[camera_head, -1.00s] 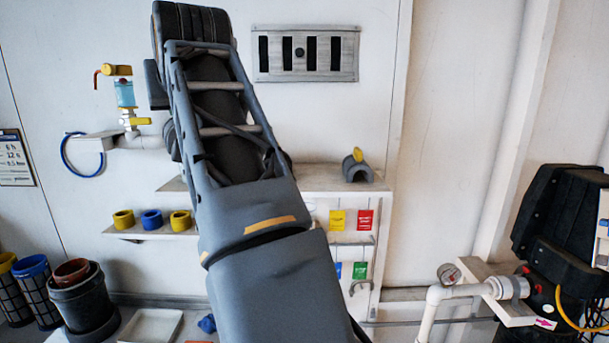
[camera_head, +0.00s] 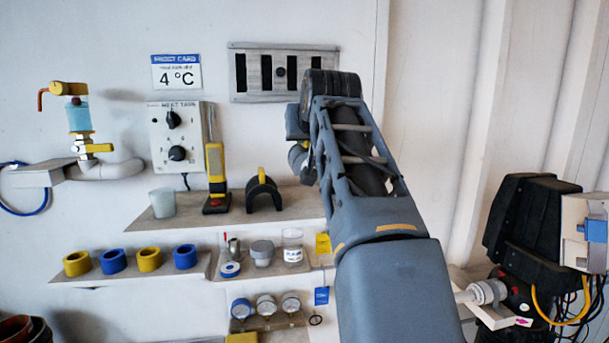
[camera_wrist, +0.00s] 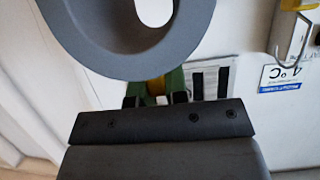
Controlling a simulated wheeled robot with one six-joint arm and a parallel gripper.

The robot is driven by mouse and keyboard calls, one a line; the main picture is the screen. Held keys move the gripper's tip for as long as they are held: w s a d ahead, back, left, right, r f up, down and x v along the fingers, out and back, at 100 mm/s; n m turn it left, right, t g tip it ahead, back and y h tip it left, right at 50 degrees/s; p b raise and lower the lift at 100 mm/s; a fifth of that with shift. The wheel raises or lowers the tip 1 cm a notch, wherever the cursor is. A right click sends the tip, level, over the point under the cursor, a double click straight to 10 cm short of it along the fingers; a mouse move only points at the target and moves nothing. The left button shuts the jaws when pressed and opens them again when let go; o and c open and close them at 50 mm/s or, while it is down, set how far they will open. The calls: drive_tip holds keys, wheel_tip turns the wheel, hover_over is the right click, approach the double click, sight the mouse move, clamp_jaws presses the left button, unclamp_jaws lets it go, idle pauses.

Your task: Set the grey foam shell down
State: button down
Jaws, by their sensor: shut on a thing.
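The grey foam shell (camera_wrist: 85,40) fills the top of the wrist view as a thick, smooth, curved wall around a round opening. My gripper (camera_wrist: 157,90) is shut on its yellow tab (camera_wrist: 155,86) with green fingers. In the head view my arm hides the gripper and most or all of the held shell. I cannot tell whether the shell touches anything. A dark arched shell with a yellow tab (camera_head: 263,190) stands on the upper shelf (camera_head: 225,218), left of my arm.
On that shelf stand a pale cup (camera_head: 162,203) and a yellow-black tool (camera_head: 215,178). A grey dial box (camera_head: 182,138) and a slotted plate (camera_head: 284,72) are on the wall. Below are yellow and blue rings (camera_head: 149,259) and gauges (camera_head: 266,305). Black equipment (camera_head: 525,220) stands right.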

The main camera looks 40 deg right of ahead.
drive_tip(key=w+d+f, duration=0.1)
drive_tip(key=w+f, duration=0.1)
drive_tip(key=f, duration=0.1)
drive_tip(key=w+d+f+p, duration=0.1)
drive_tip(key=w+d+f, duration=0.1)
drive_tip(key=f, duration=0.1)
drive_tip(key=w+d+f+p, duration=0.1)
drive_tip(key=w+d+f, duration=0.1)
drive_tip(key=f, duration=0.1)
drive_tip(key=shift+w+f, duration=0.25)
drive_tip(key=shift+w, duration=0.05)
drive_tip(key=shift+f, duration=0.5)
drive_tip(key=shift+f, duration=0.25)
drive_tip(key=c, duration=1.1)
unclamp_jaws()
drive_tip(key=shift+r, duration=0.1)
drive_tip(key=shift+r, duration=0.25)
drive_tip(key=b+v, duration=0.3)
drive_tip(key=v, duration=0.9)
drive_tip(key=shift+f, duration=0.1)
